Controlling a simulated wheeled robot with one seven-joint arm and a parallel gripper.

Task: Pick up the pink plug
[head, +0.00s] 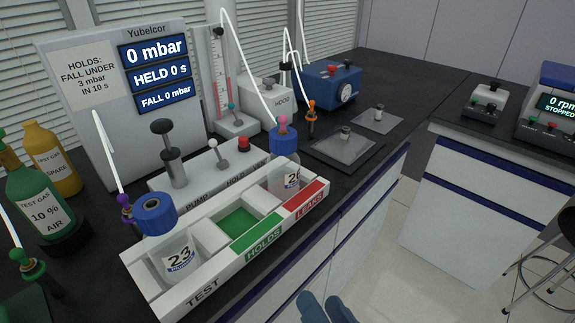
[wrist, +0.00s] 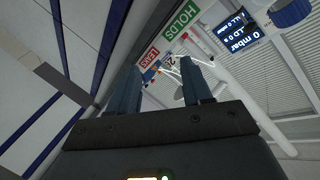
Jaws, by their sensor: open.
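The pink plug (head: 283,122) sits on top of the blue cap (head: 284,139) of bottle 26 (head: 285,178), in the LEAKS end of the white tray (head: 205,283). A white tube runs up from the plug. My gripper (head: 325,307) shows at the bottom edge of the head view, in front of the bench and well apart from the plug. In the wrist view my gripper (wrist: 160,67) has its two fingers spread with nothing held between them. I cannot make out the pink plug clearly in the wrist view.
Bottle 23 (head: 180,262) stands in the TEST end of the tray, with a purple plug (head: 124,202) beside it. An orange plug (head: 311,106) stands behind bottle 26. A grey mat (head: 345,149) lies right of it. Gas bottles (head: 42,200) stand at left. The aisle is open.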

